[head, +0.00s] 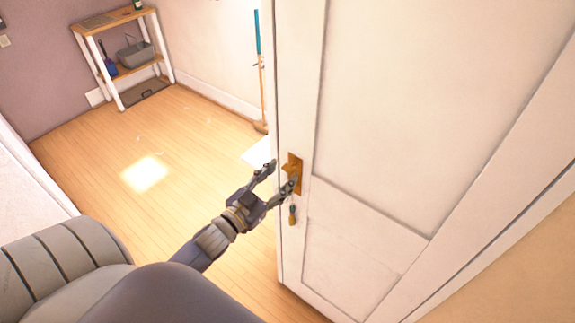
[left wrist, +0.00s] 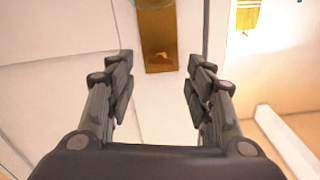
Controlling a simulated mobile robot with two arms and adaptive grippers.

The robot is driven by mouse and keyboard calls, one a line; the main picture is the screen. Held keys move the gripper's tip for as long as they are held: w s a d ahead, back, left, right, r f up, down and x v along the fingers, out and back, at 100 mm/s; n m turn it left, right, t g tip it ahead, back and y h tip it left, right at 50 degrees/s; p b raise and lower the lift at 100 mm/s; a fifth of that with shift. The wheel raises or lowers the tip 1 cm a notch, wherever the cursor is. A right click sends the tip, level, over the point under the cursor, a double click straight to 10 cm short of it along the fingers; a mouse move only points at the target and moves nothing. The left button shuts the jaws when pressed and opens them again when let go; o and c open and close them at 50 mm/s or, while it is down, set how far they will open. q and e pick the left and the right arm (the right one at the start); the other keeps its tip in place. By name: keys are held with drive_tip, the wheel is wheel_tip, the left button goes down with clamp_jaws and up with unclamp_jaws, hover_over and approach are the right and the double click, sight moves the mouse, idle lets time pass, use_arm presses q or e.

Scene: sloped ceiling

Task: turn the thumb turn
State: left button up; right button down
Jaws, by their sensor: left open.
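A white panelled door (head: 375,130) stands open, its edge facing left in the head view. A brass plate (head: 296,164) sits near that edge; the thumb turn cannot be made out clearly, as my fingers partly cover the plate. In the left wrist view the brass plate (left wrist: 158,45) lies ahead, between and beyond my fingertips. My left gripper (head: 281,176) is open and empty, with one finger in front of the plate and the other left of the door edge. Whether a finger touches cannot be told. My right gripper is not in view.
Beyond the door is open wooden floor (head: 190,150). A shelf (head: 128,68) with a grey bin (head: 136,54) stands at the back left, and a broom (head: 260,90) leans on the wall.

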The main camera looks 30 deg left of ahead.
sight(286, 171)
use_arm(q)
drive_tip(key=shift+w+d+p, duration=0.1)
drive_tip(key=shift+w+p, duration=0.3)
drive_tip(key=shift+w, duration=1.55)
drive_tip(key=shift+c, duration=0.3)
drive_tip(key=c, duration=1)
